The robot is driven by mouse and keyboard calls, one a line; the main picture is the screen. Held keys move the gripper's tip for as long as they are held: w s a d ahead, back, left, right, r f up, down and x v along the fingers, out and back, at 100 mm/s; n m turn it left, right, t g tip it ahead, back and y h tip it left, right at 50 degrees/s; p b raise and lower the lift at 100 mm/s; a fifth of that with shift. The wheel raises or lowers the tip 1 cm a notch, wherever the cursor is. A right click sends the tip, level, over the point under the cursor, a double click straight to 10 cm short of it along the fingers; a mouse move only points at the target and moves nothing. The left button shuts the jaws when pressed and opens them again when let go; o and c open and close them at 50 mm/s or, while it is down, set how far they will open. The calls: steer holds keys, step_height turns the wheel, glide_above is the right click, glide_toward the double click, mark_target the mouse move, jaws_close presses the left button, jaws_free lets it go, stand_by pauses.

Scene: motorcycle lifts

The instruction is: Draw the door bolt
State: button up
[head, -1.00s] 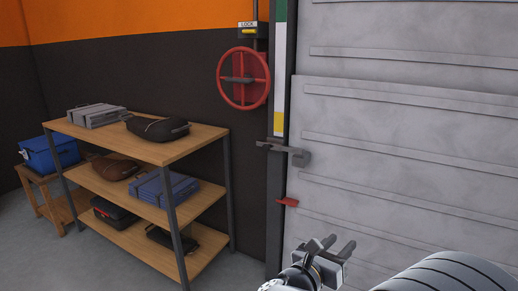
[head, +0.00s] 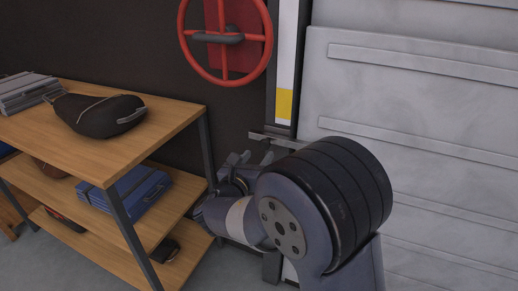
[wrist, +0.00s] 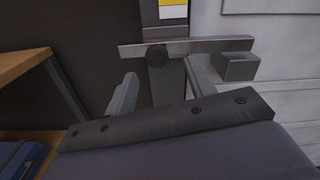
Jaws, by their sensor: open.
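The door bolt (wrist: 185,47) is a flat grey bar lying across the dark door post, with a dark round knob or pivot (wrist: 157,56) on it in the wrist view. Its right end reaches a grey block (wrist: 241,67) on the pale door. In the head view the bolt (head: 262,137) shows only partly, as my arm hides its right part. My gripper (wrist: 160,88) is open and empty just below the bar, one finger on each side of the post in the picture. It also shows in the head view (head: 250,158). I cannot tell whether either finger touches the bar.
A red handwheel (head: 225,38) is on the dark wall above. A wooden shelf unit (head: 165,115) with bags and folded items stands close at left. The ribbed pale door (head: 430,90) fills the right side.

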mark_target(263, 146)
steer(key=x, duration=0.3)
steer(key=shift+w+a, duration=0.2)
steer(key=shift+w, duration=0.05)
steer(key=shift+w+d+r, duration=0.1)
steer(key=shift+w+d, duration=0.15)
steer(key=shift+w, duration=0.35)
steer(key=shift+c, duration=0.2)
jaws_close()
